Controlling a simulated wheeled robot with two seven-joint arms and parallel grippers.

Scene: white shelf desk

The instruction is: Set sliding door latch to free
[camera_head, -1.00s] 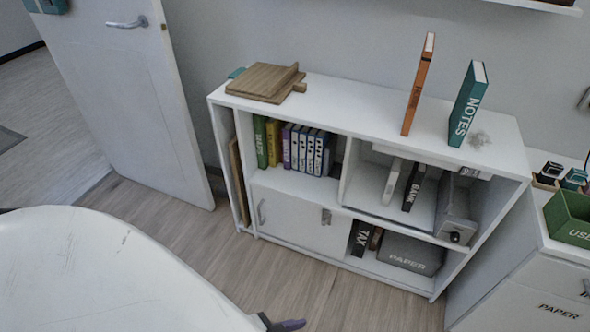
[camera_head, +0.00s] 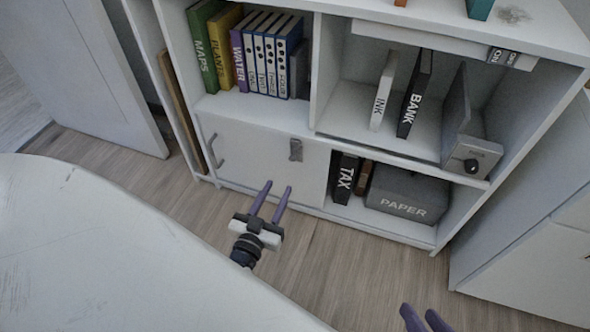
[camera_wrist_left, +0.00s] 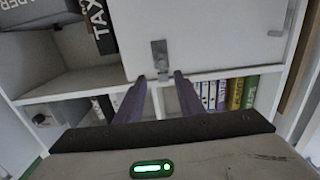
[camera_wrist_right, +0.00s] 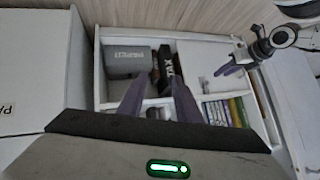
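The white sliding door (camera_head: 255,158) covers the lower left compartment of the white shelf unit. A small grey latch (camera_head: 296,149) sits at the door's upper right, and it also shows in the left wrist view (camera_wrist_left: 160,51). A bar handle (camera_head: 215,150) is at the door's left end. My left gripper (camera_head: 279,185) is open and empty, in front of the door and below the latch, with its purple fingers pointing toward the door. In the left wrist view the latch lies just beyond the gap between the fingertips (camera_wrist_left: 160,78). My right gripper (camera_head: 424,308) is open and empty at the bottom right.
The open lower right compartment holds a TAX book (camera_head: 343,178) and a grey PAPER box (camera_head: 407,196). Several binders (camera_head: 270,55) stand above the door. A grey panel with a round knob (camera_head: 470,164) stands at the right. A white curved surface (camera_head: 90,250) fills the lower left.

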